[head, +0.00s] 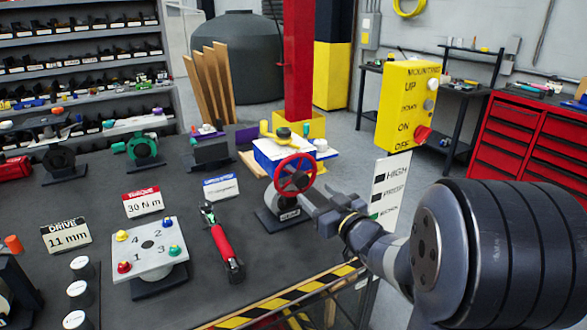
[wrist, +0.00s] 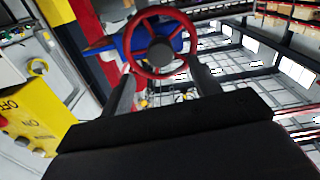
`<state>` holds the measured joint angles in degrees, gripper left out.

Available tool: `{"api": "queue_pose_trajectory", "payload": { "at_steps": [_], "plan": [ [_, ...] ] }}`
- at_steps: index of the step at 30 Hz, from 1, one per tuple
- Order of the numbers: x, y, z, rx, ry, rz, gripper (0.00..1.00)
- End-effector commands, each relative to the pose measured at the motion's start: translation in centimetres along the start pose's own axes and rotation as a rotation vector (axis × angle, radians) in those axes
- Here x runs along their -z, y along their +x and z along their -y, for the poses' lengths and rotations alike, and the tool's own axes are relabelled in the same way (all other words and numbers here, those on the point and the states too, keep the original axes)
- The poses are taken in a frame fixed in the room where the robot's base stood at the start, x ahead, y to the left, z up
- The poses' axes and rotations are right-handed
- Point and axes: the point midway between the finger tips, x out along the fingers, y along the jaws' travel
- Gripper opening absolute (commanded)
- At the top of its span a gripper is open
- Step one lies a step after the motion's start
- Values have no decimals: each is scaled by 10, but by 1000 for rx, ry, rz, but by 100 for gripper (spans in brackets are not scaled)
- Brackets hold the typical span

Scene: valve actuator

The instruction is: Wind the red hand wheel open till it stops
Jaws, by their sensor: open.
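The red hand wheel (head: 277,172) stands upright on a dark base (head: 278,222) near the right edge of the bench. It has a red rim, spokes and a dark hub. My gripper (head: 314,202) is open, just right of and below the wheel in the head view. In the wrist view the wheel (wrist: 153,75) lies ahead, with my gripper's fingers (wrist: 162,80) spread to either side of its lower part. Nothing is held. I cannot tell whether the fingers touch the rim. The wheel's stem is mostly hidden.
A red-handled tool (head: 222,243) and a grey numbered plate (head: 158,256) lie left of the wheel. A blue-and-white block with a yellow valve (head: 268,150) stands behind it. A yellow control box (head: 408,105) and a HIGH sign (head: 379,187) stand to the right.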

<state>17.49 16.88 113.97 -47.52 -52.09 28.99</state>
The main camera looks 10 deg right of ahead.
Motion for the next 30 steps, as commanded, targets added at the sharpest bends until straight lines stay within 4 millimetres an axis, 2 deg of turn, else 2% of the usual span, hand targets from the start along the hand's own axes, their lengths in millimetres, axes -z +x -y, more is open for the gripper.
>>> {"api": "queue_pose_trajectory", "payload": {
  "at_steps": [5,12,18,23,30],
  "plan": [
    [0,24,1,4,0,1,59],
    [0,69,1,2,0,2,59],
    [0,94,0,0,-1,2,59],
    [0,103,0,-1,-1,1,59],
    [-1,104,0,-2,-1,2,59]
  ]
}}
